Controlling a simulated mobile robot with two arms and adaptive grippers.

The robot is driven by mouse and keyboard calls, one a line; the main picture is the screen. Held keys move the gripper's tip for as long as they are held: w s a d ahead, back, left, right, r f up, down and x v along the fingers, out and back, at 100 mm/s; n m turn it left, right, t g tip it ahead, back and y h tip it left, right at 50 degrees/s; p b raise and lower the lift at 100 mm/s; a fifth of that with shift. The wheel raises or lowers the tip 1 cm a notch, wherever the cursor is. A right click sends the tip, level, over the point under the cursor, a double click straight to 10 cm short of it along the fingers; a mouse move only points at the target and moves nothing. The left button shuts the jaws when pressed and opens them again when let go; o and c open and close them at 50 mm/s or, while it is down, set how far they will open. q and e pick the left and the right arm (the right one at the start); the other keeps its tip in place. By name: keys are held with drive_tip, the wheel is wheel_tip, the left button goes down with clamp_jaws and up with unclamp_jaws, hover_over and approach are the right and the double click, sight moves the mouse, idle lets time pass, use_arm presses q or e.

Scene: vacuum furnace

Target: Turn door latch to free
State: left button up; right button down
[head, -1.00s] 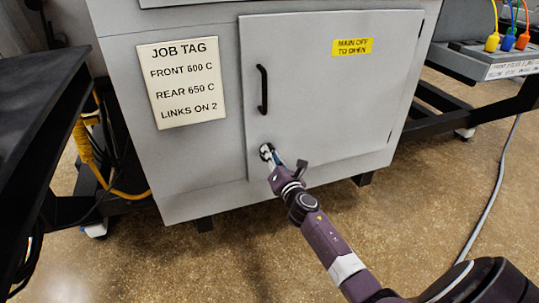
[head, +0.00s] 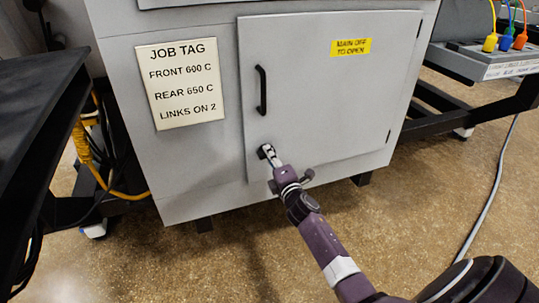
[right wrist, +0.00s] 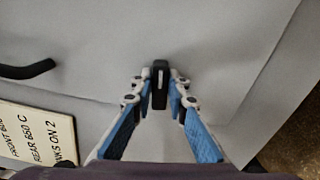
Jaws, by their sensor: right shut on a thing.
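The door latch (right wrist: 160,84) is a small black knob with a white line along it, low on the left side of the grey cabinet door (head: 330,110). My right gripper (head: 267,152) is at the latch in the head view and mostly covers it there. In the right wrist view, the fingertips (right wrist: 160,90) press on the latch from both sides, and its white line points along the gripper's length. The door looks closed. My left gripper is in neither view.
A black bar handle (head: 262,90) stands out from the door above the latch. A job tag (head: 180,84) is on the cabinet at left, and a yellow label (head: 351,47) is on the door. A dark bench (head: 40,120) stands at far left.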

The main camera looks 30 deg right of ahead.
drive_tip(key=shift+m, duration=0.3)
drive_tip(key=c, duration=1.9)
unclamp_jaws()
drive_tip(key=v, duration=1.2)
drive_tip(key=shift+f, duration=0.1)
